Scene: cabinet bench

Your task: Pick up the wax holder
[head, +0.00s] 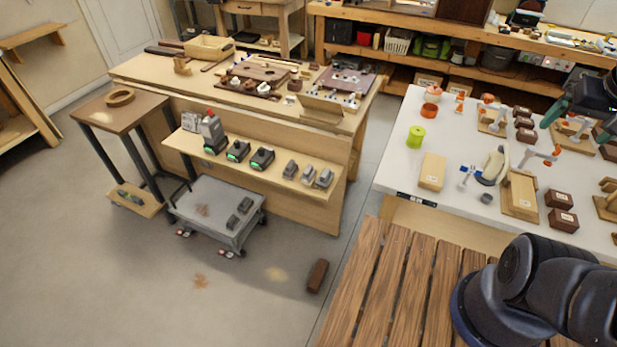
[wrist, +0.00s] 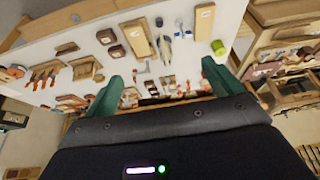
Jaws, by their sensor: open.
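I cannot tell for sure which thing is the wax holder. A lime-green cylinder (head: 416,137) stands near the left edge of the white table; it also shows in the wrist view (wrist: 218,47). An orange, pot-like thing (head: 432,94) stands behind it. A white, upright curved piece (head: 492,165) stands near a blue and white tool (head: 468,174). My gripper is at the right edge of the head view, partly cut off, over the table. In the wrist view its two green fingers (wrist: 162,78) are wide apart with nothing held between them.
The white table (head: 399,167) also bears a tan block (head: 432,171), dark brown boxes (head: 560,201) and several wooden stands with orange clamps. A wooden slatted surface (head: 375,280) lies in front. A bench (head: 135,70) with tools stands left, across a clear aisle.

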